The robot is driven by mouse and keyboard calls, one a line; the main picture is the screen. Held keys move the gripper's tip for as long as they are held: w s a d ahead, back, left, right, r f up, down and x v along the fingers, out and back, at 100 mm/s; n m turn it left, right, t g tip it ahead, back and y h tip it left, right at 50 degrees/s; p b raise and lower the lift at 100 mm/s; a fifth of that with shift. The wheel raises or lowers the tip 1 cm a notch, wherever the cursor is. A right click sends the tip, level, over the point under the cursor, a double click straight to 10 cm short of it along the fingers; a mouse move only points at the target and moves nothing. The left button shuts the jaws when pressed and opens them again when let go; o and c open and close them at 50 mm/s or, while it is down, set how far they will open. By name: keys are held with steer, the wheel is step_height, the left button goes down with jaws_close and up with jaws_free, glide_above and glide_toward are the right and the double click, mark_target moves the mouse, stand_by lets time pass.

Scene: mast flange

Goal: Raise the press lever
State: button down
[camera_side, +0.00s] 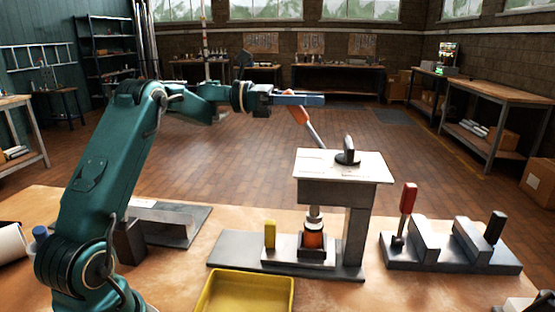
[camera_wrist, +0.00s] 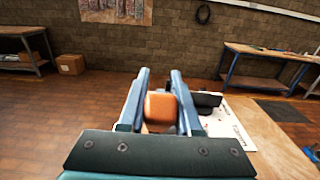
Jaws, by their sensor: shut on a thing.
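The press (camera_side: 347,205) stands on the bench, a grey frame with a white top plate (camera_side: 365,165) and a black knob on top. Its lever (camera_side: 315,136) is a metal rod with an orange grip (camera_side: 298,114), slanting up and left from behind the plate. My gripper (camera_side: 312,100) is at the upper end of the lever, shut on the orange grip. In the wrist view the orange grip (camera_wrist: 161,107) sits between the two blue fingers of my gripper (camera_wrist: 159,90). Below the plate, the ram ends at an orange piece (camera_side: 313,239) in a dark holder.
A yellow block (camera_side: 269,234) stands on the press base. A yellow tray (camera_side: 246,291) lies in front. A dark fixture with a red-handled lever (camera_side: 408,199) and a black handle (camera_side: 495,227) stands at right. The air around my gripper looks clear.

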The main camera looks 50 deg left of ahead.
steer(key=shift+w+d+r+g+y, duration=0.3)
steer(key=shift+w+d+g+y, duration=0.2)
steer(key=shift+w+d, duration=0.15)
steer(key=shift+w+d+r+g+y, duration=0.15)
steer(key=shift+w+d+g+y, duration=0.45)
steer(key=shift+w+d, duration=0.1)
steer(key=c, duration=0.6)
jaws_free()
steer(key=shift+v, duration=2.55)
